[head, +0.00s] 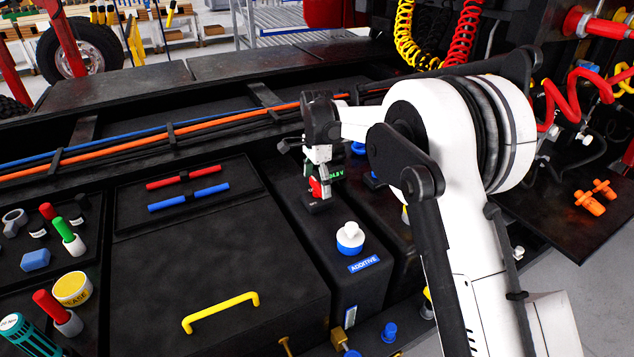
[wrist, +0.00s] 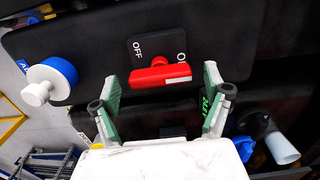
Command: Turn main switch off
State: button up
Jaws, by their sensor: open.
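The main switch is a red handle (wrist: 160,75) on a black plate, with OFF printed above its left part and a partly hidden label above its right end. The handle lies roughly crosswise in the wrist view. My gripper (wrist: 161,80) is open, with one green-padded finger on each side of the handle; gaps show on both sides. I cannot tell how deep the fingers reach around it. In the head view my gripper (head: 319,168) points down over the switch (head: 316,187), which is partly hidden by the fingers.
A green voltage display (head: 337,176) sits close to the switch. A white and blue additive cap (head: 350,238) stands on the same black box, nearer the front. A yellow handle (head: 221,312) is on the lid at left. Orange and blue lines (head: 150,150) run behind.

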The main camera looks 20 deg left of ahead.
jog(key=shift+f, duration=0.35)
jog(key=shift+c, duration=0.4)
jog(key=c, duration=1.1)
